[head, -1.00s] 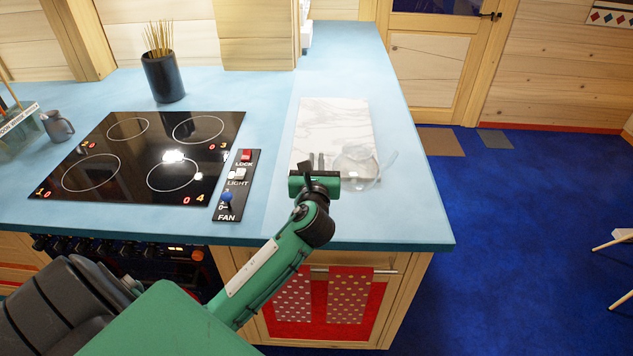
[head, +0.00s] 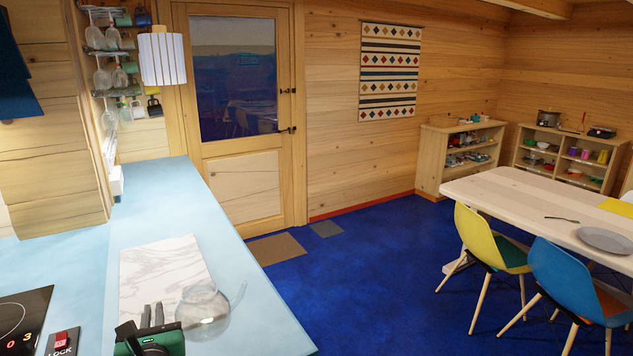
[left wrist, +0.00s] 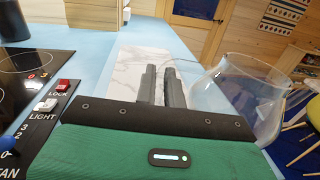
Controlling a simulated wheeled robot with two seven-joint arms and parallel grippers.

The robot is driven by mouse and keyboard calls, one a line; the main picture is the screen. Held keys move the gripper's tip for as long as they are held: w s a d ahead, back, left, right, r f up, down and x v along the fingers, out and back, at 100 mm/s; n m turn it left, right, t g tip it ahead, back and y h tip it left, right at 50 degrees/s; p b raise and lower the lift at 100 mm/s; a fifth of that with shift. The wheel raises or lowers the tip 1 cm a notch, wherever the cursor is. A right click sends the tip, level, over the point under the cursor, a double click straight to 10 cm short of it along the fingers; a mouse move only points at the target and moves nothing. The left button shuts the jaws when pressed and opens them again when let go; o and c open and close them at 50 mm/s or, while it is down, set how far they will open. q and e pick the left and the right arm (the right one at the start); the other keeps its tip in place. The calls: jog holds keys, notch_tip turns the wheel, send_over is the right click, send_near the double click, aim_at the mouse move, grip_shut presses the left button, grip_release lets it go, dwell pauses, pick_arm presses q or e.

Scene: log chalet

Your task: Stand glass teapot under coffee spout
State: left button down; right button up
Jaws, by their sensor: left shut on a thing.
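The clear glass teapot (head: 203,308) is at the near right edge of the white marble board (head: 155,262) on the blue counter, its thin spout pointing right. It also shows large at the right of the left wrist view (left wrist: 250,105). My left gripper (head: 152,312) is just left of the teapot. Its two dark fingers (left wrist: 163,85) are close together and shut on the teapot, though the part between them is hard to see. I cannot tell whether the teapot touches the board. No coffee spout is in view. My right gripper is not in view.
The hob (head: 20,318) with its switch panel (head: 62,343) lies left of the gripper. The counter (head: 150,190) is clear beyond the board. Blue floor lies to its right, with a dining table (head: 520,190) and chairs farther right. Mugs and glasses hang on a wall rack (head: 112,60).

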pick_arm(q)
jog(key=s+d+f+m+t+h, duration=0.1)
jog(key=s+d+f+m+h, duration=0.3)
jog(key=s+d+f+h, duration=0.3)
jog(key=s+d+f, duration=0.4)
jog(key=s+d, duration=0.1)
jog(key=shift+s+f+t, duration=0.2)
jog(key=shift+s+t, duration=0.1)
